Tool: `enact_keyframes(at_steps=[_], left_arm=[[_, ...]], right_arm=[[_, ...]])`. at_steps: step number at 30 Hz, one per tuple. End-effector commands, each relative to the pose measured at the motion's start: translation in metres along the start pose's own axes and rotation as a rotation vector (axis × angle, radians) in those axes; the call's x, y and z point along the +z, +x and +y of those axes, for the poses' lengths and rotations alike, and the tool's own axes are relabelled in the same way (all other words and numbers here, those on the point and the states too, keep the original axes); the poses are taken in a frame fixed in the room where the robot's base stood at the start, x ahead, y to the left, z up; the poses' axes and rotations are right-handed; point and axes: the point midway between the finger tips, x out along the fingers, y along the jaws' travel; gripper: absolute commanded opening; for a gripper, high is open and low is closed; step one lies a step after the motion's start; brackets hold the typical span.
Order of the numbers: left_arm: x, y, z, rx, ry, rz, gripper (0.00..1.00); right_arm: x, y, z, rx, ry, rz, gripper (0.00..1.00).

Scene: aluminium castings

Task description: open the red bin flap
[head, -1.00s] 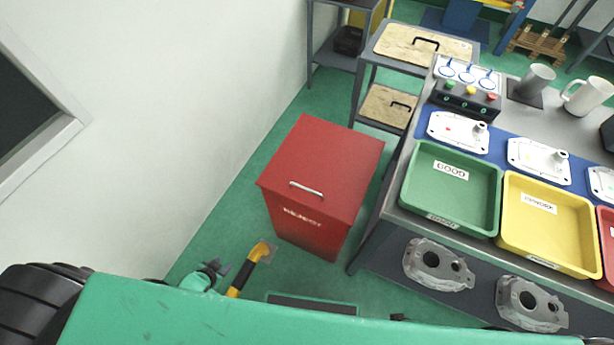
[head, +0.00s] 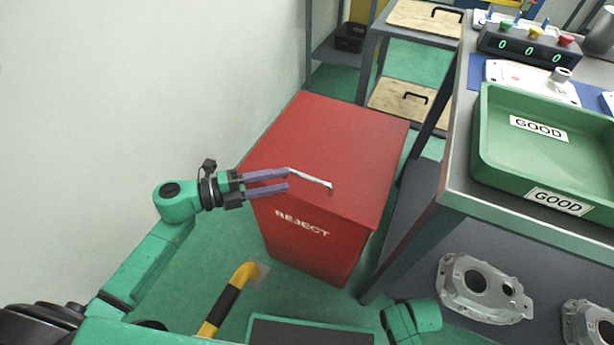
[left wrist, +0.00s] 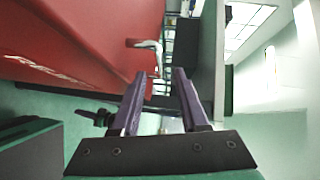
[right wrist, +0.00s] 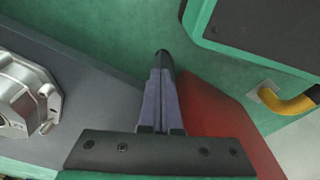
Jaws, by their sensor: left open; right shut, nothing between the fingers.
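The red bin (head: 310,240) marked REJECT stands on the green floor with its red flap (head: 340,150) lying closed on top. A pale bar handle (head: 312,179) is near the flap's front edge. My left gripper (head: 288,180) is open, with its purple fingers at the left end of the handle; in the head view they overlap the flap's front left edge. In the left wrist view the handle (left wrist: 146,44) shows ahead of the fingertips (left wrist: 158,75), apart from them and not between them. My right gripper (right wrist: 160,70) is shut and empty, low beside the bin's red side (right wrist: 215,115).
A workbench with a green GOOD tray (head: 483,150) stands right of the bin. A casting (head: 485,288) sits below the bench top. A yellow and black post (head: 228,298) is in front of the bin. A white wall (head: 130,100) is at left.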

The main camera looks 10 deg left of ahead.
Motion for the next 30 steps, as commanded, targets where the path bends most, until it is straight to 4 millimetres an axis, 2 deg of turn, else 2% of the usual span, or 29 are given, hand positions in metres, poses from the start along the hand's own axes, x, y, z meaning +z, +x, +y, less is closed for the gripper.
enact_keyframes(at_steps=[3, 7, 11, 17, 18, 20, 21, 30], left_arm=[[0.001, 0.031, -0.001, -0.005, 0.001, 0.000, 0.44], [0.001, 0.056, -0.001, -0.004, -0.001, -0.001, 0.44], [0.001, 0.066, 0.000, -0.002, -0.002, -0.002, 0.44], [0.000, 0.067, 0.000, -0.001, -0.002, -0.002, 0.44], [0.000, 0.067, 0.000, -0.001, -0.002, -0.002, 0.40], [0.000, 0.067, 0.000, -0.001, -0.002, -0.002, 0.17], [0.000, 0.067, 0.000, -0.001, -0.002, -0.002, 0.02], [0.000, 0.067, 0.000, -0.001, -0.002, -0.002, 0.00]], right_arm=[[-0.002, -0.002, -0.001, -0.002, 0.000, 0.001, 0.00], [-0.004, -0.004, -0.002, -0.003, -0.001, 0.001, 0.00], [-0.006, -0.005, -0.002, -0.004, -0.001, 0.004, 0.00], [-0.007, -0.006, -0.003, -0.005, -0.002, 0.007, 0.00], [-0.007, -0.006, -0.003, -0.005, -0.002, 0.007, 0.00], [-0.007, -0.006, -0.003, -0.005, -0.002, 0.006, 0.00], [-0.007, -0.006, -0.003, -0.005, -0.002, 0.006, 0.00], [-0.006, -0.005, -0.002, -0.004, -0.001, 0.003, 0.00]])
